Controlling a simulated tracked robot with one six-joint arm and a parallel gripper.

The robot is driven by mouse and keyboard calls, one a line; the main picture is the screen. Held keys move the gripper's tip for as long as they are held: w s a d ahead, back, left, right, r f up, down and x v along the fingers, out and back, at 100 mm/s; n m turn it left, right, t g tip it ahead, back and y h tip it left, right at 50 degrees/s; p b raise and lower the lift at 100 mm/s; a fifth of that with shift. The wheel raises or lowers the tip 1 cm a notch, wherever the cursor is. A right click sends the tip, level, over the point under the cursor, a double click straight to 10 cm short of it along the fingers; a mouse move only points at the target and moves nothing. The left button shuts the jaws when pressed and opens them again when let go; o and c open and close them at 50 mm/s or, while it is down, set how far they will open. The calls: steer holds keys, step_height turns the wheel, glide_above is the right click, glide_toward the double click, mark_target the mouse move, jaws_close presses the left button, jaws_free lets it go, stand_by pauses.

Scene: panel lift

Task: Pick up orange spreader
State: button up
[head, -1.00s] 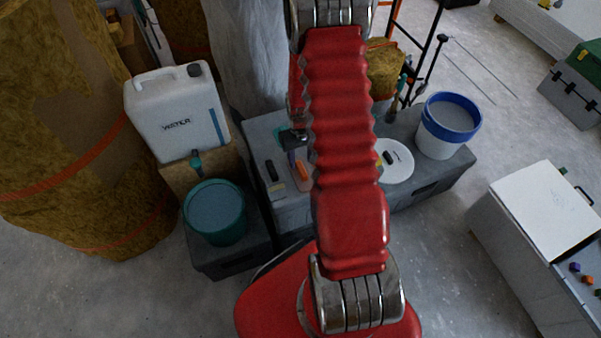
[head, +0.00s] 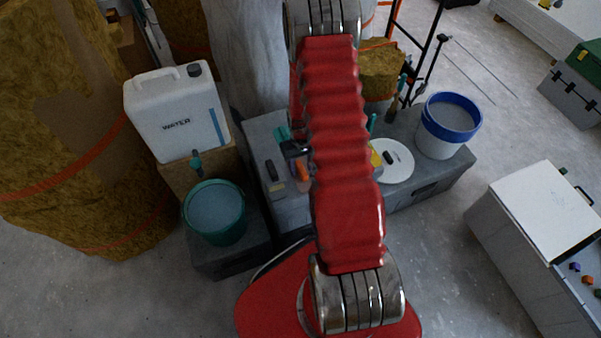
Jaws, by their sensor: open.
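The orange spreader (head: 302,171) lies on the grey box top (head: 262,134), left of my red arm, and only part of it shows. My gripper (head: 296,155) shows as a small dark shape just above and behind the spreader, partly covered by my arm. It is open, with nothing visibly held. I cannot tell whether its fingers touch the spreader or are around it.
A dark tool (head: 271,171) lies left of the spreader. A white disc (head: 396,162) and a blue-rimmed bucket (head: 449,125) stand to the right. A water canister (head: 176,112) and a green bucket (head: 214,213) stand at the left.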

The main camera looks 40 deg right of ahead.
mark_target(301, 168)
steer(key=shift+c, duration=0.3)
jaws_close()
steer(key=shift+r, duration=0.1)
step_height(301, 168, up, 10)
stand_by(0.9)
stand_by(0.4)
steer(key=c, duration=0.5)
jaws_free()
steer(key=shift+c, duration=0.2)
steer(key=c, duration=0.4)
